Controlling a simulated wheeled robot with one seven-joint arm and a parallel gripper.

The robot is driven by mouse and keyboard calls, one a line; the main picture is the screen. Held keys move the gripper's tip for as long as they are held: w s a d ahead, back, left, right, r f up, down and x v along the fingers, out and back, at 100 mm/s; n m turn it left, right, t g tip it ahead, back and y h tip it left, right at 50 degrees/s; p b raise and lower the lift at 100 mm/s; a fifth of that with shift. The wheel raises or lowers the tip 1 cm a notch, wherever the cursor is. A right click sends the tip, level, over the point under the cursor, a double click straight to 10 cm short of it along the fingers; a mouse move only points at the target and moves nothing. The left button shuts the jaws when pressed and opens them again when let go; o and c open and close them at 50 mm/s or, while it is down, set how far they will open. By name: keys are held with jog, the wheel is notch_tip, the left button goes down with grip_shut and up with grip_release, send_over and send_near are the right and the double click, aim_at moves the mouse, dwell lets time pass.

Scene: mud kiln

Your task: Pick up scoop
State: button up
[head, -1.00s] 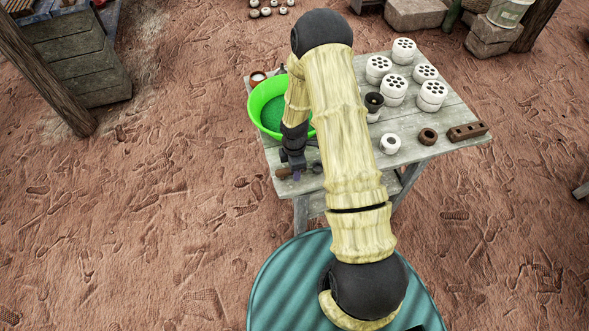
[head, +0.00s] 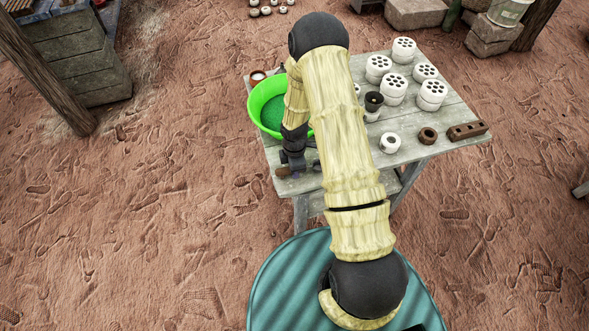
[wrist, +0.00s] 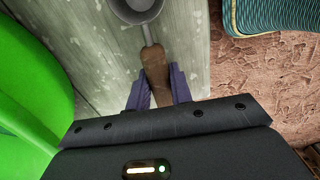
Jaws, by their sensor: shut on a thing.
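The scoop lies at the front left of the wooden table, with its brown wooden handle (wrist: 155,68) between my gripper's fingers. Its round dark grey bowl (wrist: 134,12) is cut by the top edge of the wrist view. My gripper (wrist: 159,88) is shut on the handle, one purple finger on each side. In the head view my gripper (head: 293,172) is low at the table's front left corner, and the handle's brown end (head: 283,172) shows beside it. My arm hides much of the scoop there. I cannot tell whether the scoop touches the table.
A bright green basin (head: 262,92) stands just behind my gripper, and its wall (wrist: 35,80) is close on the left in the wrist view. White perforated cylinders (head: 393,90), a dark cup (head: 373,103) and a brown brick (head: 467,130) stand on the table's right half (head: 440,105).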

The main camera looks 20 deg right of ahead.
notch_tip(320, 180, up, 10)
jog(key=shift+r, duration=0.1)
dwell(0.6)
dwell(0.5)
jog(key=f+m, duration=0.1)
jog(key=m, duration=0.2)
jog(key=shift+a+f+m, duration=0.2)
jog(key=shift+f+m, duration=0.1)
jog(key=shift+f, duration=0.1)
notch_tip(320, 180, down, 2)
jog(key=m, duration=0.4)
jog(key=shift+a+m, duration=0.15)
jog(key=shift+m, duration=0.25)
notch_tip(320, 180, down, 2)
jog(key=m, duration=0.4)
jog(key=shift+a+m, duration=0.15)
jog(key=shift+m, duration=0.25)
jog(key=f+m, duration=0.1)
jog(key=m, duration=0.3)
jog(key=shift+a+f, duration=0.1)
jog(key=shift+f, duration=0.25)
